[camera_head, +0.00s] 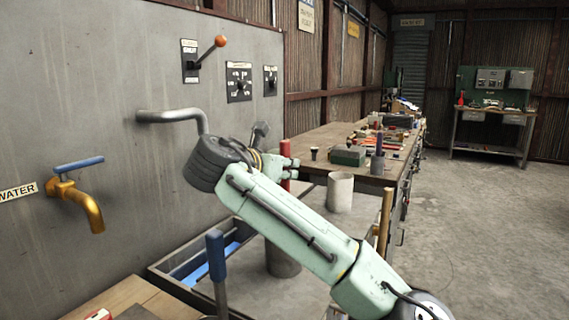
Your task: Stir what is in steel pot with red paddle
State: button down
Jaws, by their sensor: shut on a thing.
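My gripper (287,162) is at the far end of my pale green arm, in the middle of the view. It is shut on a red upright piece (286,148), which looks like the red paddle's handle. The paddle's lower part is hidden behind my arm. A grey round vessel (283,265) shows below my arm, under the red piece, and may be the steel pot. Its top is hidden by my arm, so I cannot see its contents or whether the paddle is inside it.
A grey open cylinder (340,193) stands by the long workbench (322,139). A grey wall panel (90,120) at left carries a lever (208,54) and a brass water tap (83,203). A low blue-lined trough (205,262) lies below. The floor at right is clear.

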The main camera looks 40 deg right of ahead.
jog(key=shift+f+b, duration=1.9)
jog(key=shift+f, duration=1.7)
